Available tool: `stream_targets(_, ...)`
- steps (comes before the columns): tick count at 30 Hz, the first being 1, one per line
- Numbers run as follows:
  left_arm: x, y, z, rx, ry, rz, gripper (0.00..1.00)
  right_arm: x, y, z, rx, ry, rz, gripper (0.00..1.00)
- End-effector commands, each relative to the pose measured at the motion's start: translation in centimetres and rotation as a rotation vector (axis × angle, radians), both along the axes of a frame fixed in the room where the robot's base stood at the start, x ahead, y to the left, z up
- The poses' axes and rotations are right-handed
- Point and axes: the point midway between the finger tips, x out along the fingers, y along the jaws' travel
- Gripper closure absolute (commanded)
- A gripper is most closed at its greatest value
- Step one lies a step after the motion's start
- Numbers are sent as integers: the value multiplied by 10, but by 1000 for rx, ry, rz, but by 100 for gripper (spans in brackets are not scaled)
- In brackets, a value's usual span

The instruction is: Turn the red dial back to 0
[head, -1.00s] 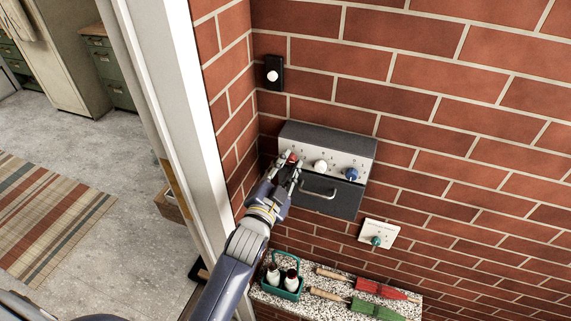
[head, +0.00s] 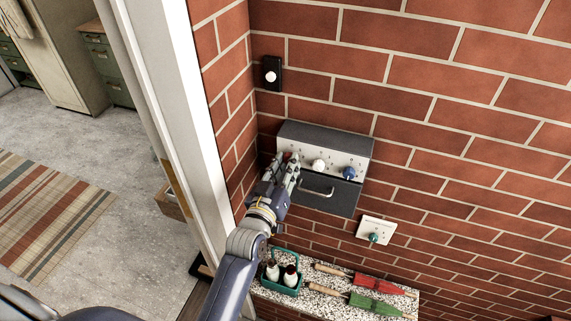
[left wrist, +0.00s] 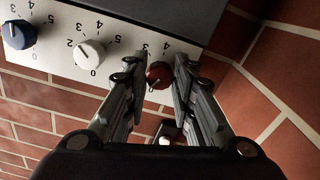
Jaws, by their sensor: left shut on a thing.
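The grey box on the brick wall has a white panel (head: 335,169) with three dials. The red dial (left wrist: 159,75) shows between my left gripper's fingers in the left wrist view; in the head view the gripper hides it. My left gripper (head: 287,160) is shut on the red dial, with one finger on each side of it. A light mark shows low on the dial's face in the left wrist view, but the number it points to is unclear. The numerals 3 and 4 show near the dial. My right gripper is not in view.
The white dial (head: 318,165) and blue dial (head: 349,173) sit close beside on the panel. A handle (head: 317,191) sticks out below. A speckled shelf (head: 325,300) holds a teal bottle caddy (head: 281,283) and red and green tools. A white door frame (head: 170,100) stands left.

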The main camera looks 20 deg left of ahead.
Motion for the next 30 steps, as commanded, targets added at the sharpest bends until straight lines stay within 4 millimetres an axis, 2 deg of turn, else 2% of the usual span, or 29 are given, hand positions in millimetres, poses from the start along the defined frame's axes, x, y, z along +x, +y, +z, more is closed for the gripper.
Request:
stream_targets(1, 2, 1, 10, -44, -19, 4, 100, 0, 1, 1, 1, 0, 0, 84)
stream_targets(15, 2, 0, 10, -347, -10, 2, 100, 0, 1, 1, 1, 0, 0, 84)
stream_targets(30, 2, 0, 10, -413, -8, 2, 100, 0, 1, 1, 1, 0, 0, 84)
